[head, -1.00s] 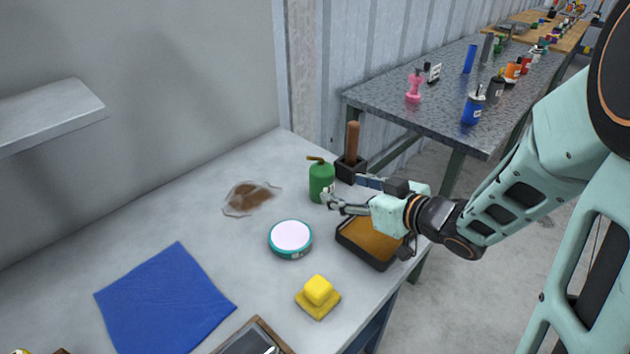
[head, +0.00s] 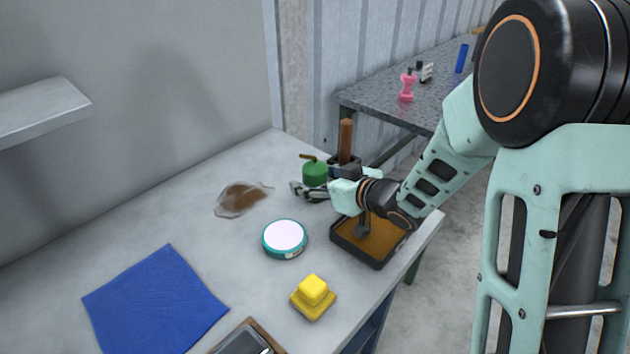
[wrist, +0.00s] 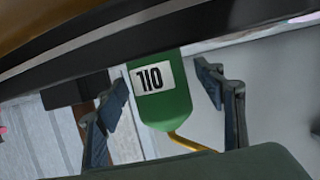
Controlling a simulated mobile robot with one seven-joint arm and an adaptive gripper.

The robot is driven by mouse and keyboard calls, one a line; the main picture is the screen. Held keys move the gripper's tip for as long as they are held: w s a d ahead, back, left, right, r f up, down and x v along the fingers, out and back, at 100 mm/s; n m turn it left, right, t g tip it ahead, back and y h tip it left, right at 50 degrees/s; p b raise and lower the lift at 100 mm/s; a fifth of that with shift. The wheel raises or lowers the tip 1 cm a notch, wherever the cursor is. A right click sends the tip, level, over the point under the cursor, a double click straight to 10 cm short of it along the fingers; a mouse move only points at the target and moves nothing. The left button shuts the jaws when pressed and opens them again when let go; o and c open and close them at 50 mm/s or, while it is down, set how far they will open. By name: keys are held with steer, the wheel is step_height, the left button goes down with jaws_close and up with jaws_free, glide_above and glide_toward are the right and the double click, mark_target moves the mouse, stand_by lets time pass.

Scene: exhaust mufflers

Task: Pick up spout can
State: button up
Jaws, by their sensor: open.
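The spout can is a green can (head: 314,174) with a thin brownish-yellow spout, standing on the workbench near its far right part. In the wrist view the green can (wrist: 165,105) shows a white label reading "110", and its yellow spout points toward the lower right. My gripper (head: 296,191) is open beside the can on its near side, and it hides the can's lower part in the head view. In the wrist view my gripper (wrist: 160,100) has one finger on each side of the can, with gaps visible. I cannot tell how deep the can is between the fingers.
A dark tray (head: 350,254) lies under my wrist. A teal round tin (head: 285,238), yellow sponges (head: 313,291), a brown patch (head: 243,199) and a blue cloth (head: 155,302) occupy the grey bench (head: 200,240).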

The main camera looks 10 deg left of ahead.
steer(key=shift+c, duration=0.6)
steer(key=c, duration=1.2)
steer(key=shift+o, duration=0.2)
steer(key=shift+r, duration=0.1)
